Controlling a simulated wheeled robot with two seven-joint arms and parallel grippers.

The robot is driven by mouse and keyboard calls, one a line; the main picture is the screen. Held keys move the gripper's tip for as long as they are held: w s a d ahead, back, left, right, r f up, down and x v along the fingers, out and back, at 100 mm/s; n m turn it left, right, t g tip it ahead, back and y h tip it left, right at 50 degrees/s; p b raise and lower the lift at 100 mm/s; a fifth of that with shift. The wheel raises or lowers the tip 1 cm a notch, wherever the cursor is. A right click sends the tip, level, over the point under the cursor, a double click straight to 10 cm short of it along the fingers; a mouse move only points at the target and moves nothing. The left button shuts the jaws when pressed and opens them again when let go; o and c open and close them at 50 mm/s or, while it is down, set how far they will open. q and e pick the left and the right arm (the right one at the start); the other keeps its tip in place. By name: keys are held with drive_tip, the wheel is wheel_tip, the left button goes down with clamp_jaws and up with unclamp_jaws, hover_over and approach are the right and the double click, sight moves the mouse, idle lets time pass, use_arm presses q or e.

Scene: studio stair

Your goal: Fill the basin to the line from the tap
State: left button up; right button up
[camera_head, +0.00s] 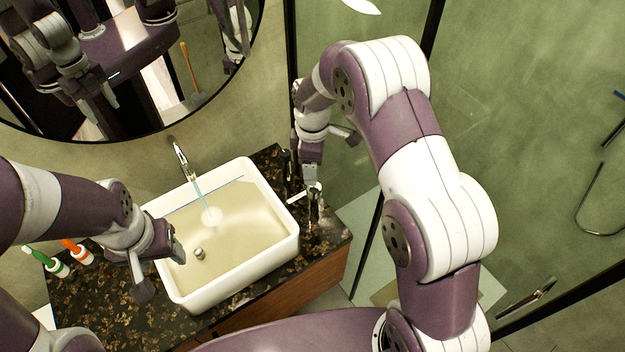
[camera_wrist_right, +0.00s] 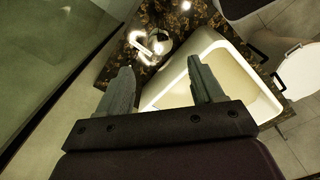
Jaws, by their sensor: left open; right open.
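The white basin (camera_head: 287,257) is set in a dark speckled counter and holds pale water (camera_head: 240,222). The chrome tap (camera_head: 181,157) stands behind it, and a stream of water (camera_head: 202,197) falls from it into the basin. A blue line (camera_head: 222,186) runs along the inner back wall, close to the water's edge; the exact gap is hard to judge. A white-and-chrome lever (camera_wrist_right: 142,43) stands right of the basin. My right gripper (camera_wrist_right: 163,88) is open and empty near that lever, apart from it. My left gripper (camera_head: 160,267) is open at the basin's left rim.
Green (camera_head: 57,267) and orange (camera_head: 80,254) brush-like items stand on the counter (camera_head: 85,305) at the left. A round mirror (camera_head: 178,70) hangs behind. A glass panel (camera_head: 500,120) with dark frame posts stands at the right. A small round knob (camera_head: 199,253) shows inside the basin.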

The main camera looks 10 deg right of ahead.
wheel_tip(320, 180, up, 5)
drive_tip(key=shift+r, duration=0.1)
idle(7.3)
